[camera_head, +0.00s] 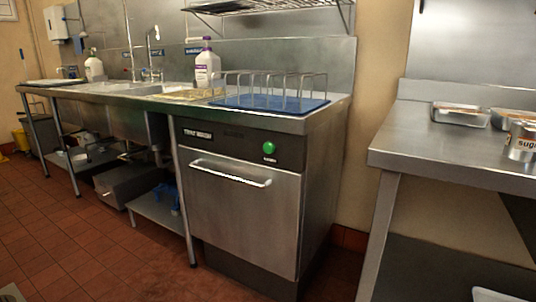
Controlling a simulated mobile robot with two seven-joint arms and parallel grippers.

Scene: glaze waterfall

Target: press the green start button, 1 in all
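The green start button (269,147) is a round, bright green knob on the dark control strip of a steel undercounter dishwasher (245,210). It is at the right part of the strip, above the door handle (230,172), with a small label under it. The button is in plain view with nothing in front of it. The dishwasher door looks shut. Neither of my grippers can be made out in the head view. Small pale shapes show at the bottom left and bottom right edges, too cut off to identify.
A steel sink counter (130,92) runs left from above the dishwasher, holding a blue mat (270,103) with a wire rack and a white bottle (207,70). A steel table (430,150) stands at the right with trays and a tin. Red tiled floor (90,240) is open at the front left.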

